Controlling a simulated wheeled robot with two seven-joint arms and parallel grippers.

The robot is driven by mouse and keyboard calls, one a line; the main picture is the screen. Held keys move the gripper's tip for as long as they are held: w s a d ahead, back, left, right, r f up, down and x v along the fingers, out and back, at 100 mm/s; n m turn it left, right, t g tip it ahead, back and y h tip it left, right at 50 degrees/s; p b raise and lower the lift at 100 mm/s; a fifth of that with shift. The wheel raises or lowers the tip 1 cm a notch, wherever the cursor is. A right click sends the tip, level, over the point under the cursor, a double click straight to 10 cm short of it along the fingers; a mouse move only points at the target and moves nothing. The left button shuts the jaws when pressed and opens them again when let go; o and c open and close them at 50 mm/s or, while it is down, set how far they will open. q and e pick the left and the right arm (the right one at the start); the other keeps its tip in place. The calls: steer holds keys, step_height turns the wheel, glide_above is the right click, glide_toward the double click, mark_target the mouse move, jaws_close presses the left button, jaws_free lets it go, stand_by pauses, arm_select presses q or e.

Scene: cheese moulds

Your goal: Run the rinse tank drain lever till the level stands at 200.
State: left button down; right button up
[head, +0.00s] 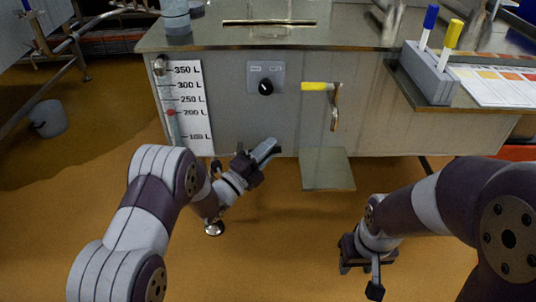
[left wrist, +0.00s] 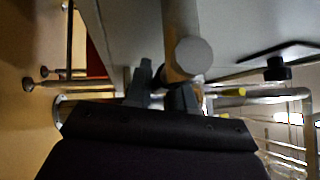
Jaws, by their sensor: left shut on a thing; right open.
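The rinse tank (head: 232,118) stands ahead with a level gauge (head: 190,130) on its left front. The gauge's red marker (head: 171,112) sits level with, or very near, the 200 L line. My left gripper (head: 262,152) is at the tank's lower front edge, shut on a grey bar that looks like the drain lever. In the left wrist view this round grey bar (left wrist: 190,52) passes between the fingers (left wrist: 165,88); its far part is hidden. My right gripper (head: 366,274) is open and empty, low over the floor at right.
A black knob (head: 265,87) and a yellow-handled metal lever (head: 315,86) are on the tank front. A metal plate (head: 327,170) juts out below. A pen holder (head: 428,75) and colour chart (head: 500,84) lie on the right shelf. A bucket (head: 47,119) stands at left.

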arm_select(q)
steer(key=n+t, duration=0.1)
steer(key=r+n+t+b, duration=0.1)
steer(key=shift+a+r+n+h, duration=0.2)
steer(key=shift+r+n+h, duration=0.1)
steer(key=shift+n, duration=0.1)
steer(key=shift+a+r+n+t+b, duration=0.2)
steer(key=shift+r+n+t, duration=0.1)
steer(key=shift+n+t, duration=0.25)
steer(key=shift+a+r+n+t+b, duration=0.15)
steer(key=shift+r+n+t, duration=0.15)
steer(key=shift+n+t, duration=0.2)
steer(key=c, duration=1.1)
jaws_free()
steer(key=shift+o, duration=0.2)
